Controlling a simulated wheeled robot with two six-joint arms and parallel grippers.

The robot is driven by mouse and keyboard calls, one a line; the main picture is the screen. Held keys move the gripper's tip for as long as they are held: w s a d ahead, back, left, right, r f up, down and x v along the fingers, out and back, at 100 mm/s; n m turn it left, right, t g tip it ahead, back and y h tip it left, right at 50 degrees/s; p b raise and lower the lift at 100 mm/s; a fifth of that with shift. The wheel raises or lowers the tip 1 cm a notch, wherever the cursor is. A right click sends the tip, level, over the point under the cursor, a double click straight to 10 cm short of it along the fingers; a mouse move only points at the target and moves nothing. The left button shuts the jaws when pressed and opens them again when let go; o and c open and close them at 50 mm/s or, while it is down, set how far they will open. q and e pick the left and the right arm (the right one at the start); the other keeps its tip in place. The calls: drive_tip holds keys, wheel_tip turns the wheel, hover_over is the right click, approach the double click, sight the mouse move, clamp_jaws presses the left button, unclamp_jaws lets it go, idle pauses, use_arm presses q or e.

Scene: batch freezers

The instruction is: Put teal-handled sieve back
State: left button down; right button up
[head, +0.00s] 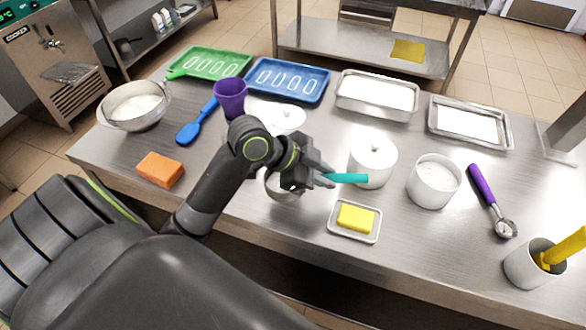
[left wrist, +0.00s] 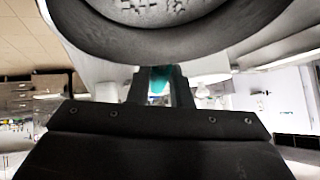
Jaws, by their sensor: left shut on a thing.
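My left gripper (head: 322,177) is over the front middle of the table, shut on the teal handle (head: 347,179) of the sieve. The free end of the handle points right, in front of the white lidded canister (head: 375,163). A round grey metal rim, probably the sieve's bowl (head: 284,194), shows partly below and left of the gripper; my arm hides the rest. In the left wrist view, a bit of teal (left wrist: 159,80) shows between the fingers, and a large round grey rim fills the top. My right gripper is not in view.
A butter dish (head: 334,233) lies just below the handle. Left are an orange block (head: 160,170), a blue spatula (head: 190,131) and a metal bowl (head: 130,120).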

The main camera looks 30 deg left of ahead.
use_arm(q)
drive_tip(key=w+a+r+m+g+h+b, duration=0.2)
drive_tip(key=w+r+m+g+b, duration=0.1)
drive_tip(key=w+r+m, duration=0.1)
drive_tip(key=f, duration=0.5)
drive_tip(key=shift+s+d+f, duration=0.15)
drive_tip(key=shift+s, duration=0.1)
wheel_tip(320, 180, down, 4)
drive_tip(key=shift+r+p, duration=0.1)
drive_tip(key=shift+p, duration=0.25)
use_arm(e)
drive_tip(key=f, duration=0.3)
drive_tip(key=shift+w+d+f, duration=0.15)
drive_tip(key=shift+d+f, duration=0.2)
use_arm(q)
drive_tip(key=shift+f, duration=0.25)
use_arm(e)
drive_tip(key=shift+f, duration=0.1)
use_arm(q)
drive_tip(key=c, duration=1.3)
unclamp_jaws()
drive_tip(key=shift+c, duration=0.2)
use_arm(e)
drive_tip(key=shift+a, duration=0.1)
use_arm(q)
drive_tip(key=shift+r, duration=0.15)
